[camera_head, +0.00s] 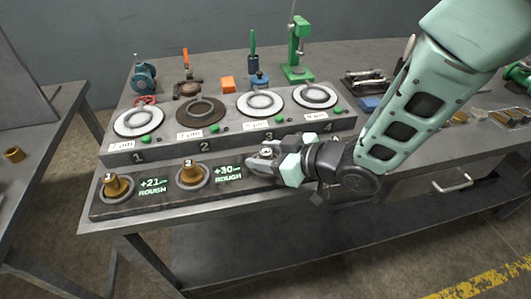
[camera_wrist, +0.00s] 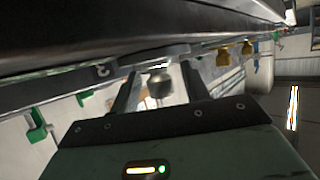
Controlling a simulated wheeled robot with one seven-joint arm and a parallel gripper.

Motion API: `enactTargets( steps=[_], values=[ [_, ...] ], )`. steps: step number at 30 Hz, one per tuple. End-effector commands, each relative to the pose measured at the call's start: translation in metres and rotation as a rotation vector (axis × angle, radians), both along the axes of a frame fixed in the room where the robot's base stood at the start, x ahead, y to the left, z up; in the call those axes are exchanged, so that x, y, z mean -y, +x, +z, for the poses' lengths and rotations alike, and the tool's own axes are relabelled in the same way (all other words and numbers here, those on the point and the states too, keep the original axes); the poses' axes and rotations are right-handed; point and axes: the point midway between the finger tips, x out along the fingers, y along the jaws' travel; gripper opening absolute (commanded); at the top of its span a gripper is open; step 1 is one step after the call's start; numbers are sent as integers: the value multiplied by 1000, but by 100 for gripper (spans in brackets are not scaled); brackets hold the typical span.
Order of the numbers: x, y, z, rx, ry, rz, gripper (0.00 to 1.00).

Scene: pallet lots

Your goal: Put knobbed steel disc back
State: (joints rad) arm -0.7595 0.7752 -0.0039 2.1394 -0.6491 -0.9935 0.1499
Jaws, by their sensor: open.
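The knobbed steel disc (camera_head: 264,153) is at the right end of the low front board, partly hidden by my gripper. Its rounded knob (camera_wrist: 160,84) shows between the two fingers in the wrist view. My gripper (camera_head: 262,158) is open, its fingers on either side of the knob; whether they touch it I cannot tell. Behind stands a raised panel (camera_head: 168,153) with round dials numbered 1 to 4. Dials 1 (camera_head: 139,121), 3 (camera_head: 260,102) and 4 (camera_head: 315,96) have white faces; dial 2 (camera_head: 200,112) is brown.
Two brass knobbed pieces (camera_head: 116,185) (camera_head: 191,172) sit in rings on the front board (camera_head: 135,207), beside displays reading +21 and +30 ROUGH. A green press (camera_head: 298,62), an orange block (camera_head: 228,84) and small tools stand behind. My arm covers the bench's right part.

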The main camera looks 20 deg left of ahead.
Motion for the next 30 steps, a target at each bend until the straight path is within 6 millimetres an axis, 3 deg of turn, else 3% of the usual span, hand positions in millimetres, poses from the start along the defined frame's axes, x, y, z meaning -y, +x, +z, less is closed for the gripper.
enactTargets(
  steps=[5,21,30],
  values=[
    [7,-1,6,0,0,-2,46],
    [97,-22,44,0,0,-3,46],
    [108,-26,49,-1,0,0,46]
  ],
)
